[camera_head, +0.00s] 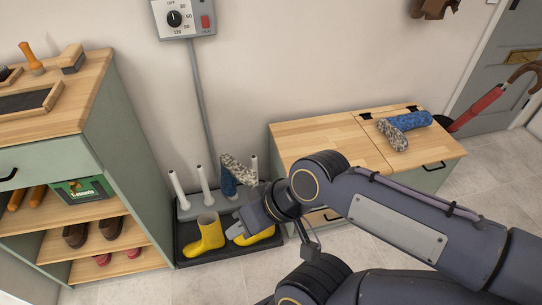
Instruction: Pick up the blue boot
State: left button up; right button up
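A blue boot (228,181) with a grey speckled part, probably its sole, appears to stand upside down on a dryer post behind the black tray. A similar blue and grey speckled boot (410,120) lies on the wooden bench top at the right. My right gripper (236,229) reaches in from the right, low over the tray beside a yellow boot (257,238). It is in front of and below the upside-down blue boot, apparently apart from it. Its finger gap is too small to judge. My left gripper is not in view.
Another yellow boot (206,236) stands in the black tray (187,255). Bare white dryer posts (204,184) rise behind. A shelf unit (92,125) stands at left, the bench (322,138) at right. A red umbrella (482,105) leans by the door.

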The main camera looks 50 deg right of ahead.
aim_at(394, 128)
jog(key=z, duration=2.6)
jog(key=u, duration=1.6)
jog(key=z, duration=1.55)
jog(key=i+u, duration=0.5)
jog(key=i, duration=0.75)
